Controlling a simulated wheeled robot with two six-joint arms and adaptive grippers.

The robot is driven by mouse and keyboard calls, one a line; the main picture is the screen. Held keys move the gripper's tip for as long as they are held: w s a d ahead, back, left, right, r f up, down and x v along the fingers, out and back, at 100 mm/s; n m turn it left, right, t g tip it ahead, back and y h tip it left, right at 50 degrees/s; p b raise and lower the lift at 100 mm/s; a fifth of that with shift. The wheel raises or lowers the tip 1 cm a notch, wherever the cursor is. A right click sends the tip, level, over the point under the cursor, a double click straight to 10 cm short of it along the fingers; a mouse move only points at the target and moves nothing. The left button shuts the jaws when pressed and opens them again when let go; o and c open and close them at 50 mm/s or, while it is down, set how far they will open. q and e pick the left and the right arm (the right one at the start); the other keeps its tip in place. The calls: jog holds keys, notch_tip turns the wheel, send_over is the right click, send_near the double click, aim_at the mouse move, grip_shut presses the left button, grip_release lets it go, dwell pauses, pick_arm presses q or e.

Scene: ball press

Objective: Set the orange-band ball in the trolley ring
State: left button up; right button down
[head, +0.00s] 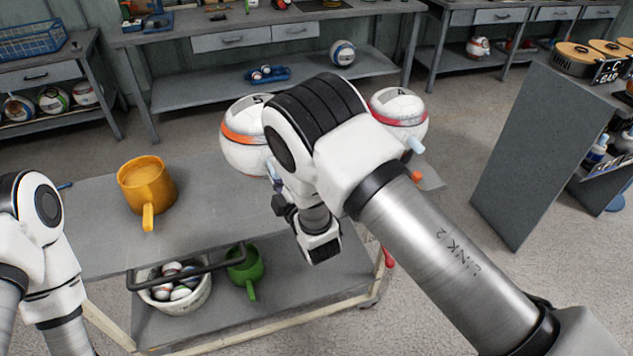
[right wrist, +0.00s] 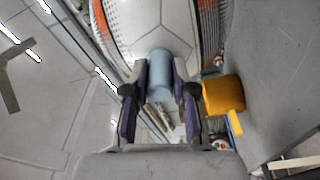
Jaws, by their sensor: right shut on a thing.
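The orange-band ball (head: 240,152) is white with orange bands and shows at the far side of the trolley (head: 100,240), partly hidden by my right arm. In the right wrist view the same ball (right wrist: 150,25) fills the top, with a pale blue handle (right wrist: 159,75) pointing at the gripper. My right gripper (right wrist: 160,95) is shut on this handle, one finger on each side. In the head view its fingers are mostly hidden. I cannot tell whether the ball touches the trolley. The trolley ring is not clearly visible. My left gripper is out of view.
A pink-band ball (head: 400,108) with a pale blue handle stands right of my right arm. An orange mug (head: 147,185) stands on the trolley top. A green mug (head: 246,268) and a white bucket (head: 190,300) of balls are on the lower shelf. A grey cabinet (head: 535,150) stands right.

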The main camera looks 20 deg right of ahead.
jog(key=w+d+f+b, duration=0.2)
jog(key=d+b, duration=0.1)
jog(key=d, duration=0.2)
jog(key=w+d+f+b, duration=0.3)
jog(key=d, duration=0.3)
jog(key=shift+w+d, duration=0.2)
jog(key=shift+w, duration=0.1)
jog(key=c, duration=0.9)
grip_release()
jog(key=shift+f, duration=0.1)
jog(key=shift+c, duration=0.2)
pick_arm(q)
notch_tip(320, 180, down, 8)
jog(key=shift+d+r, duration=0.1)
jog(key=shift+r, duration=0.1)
pick_arm(e)
jog(key=shift+r, duration=0.2)
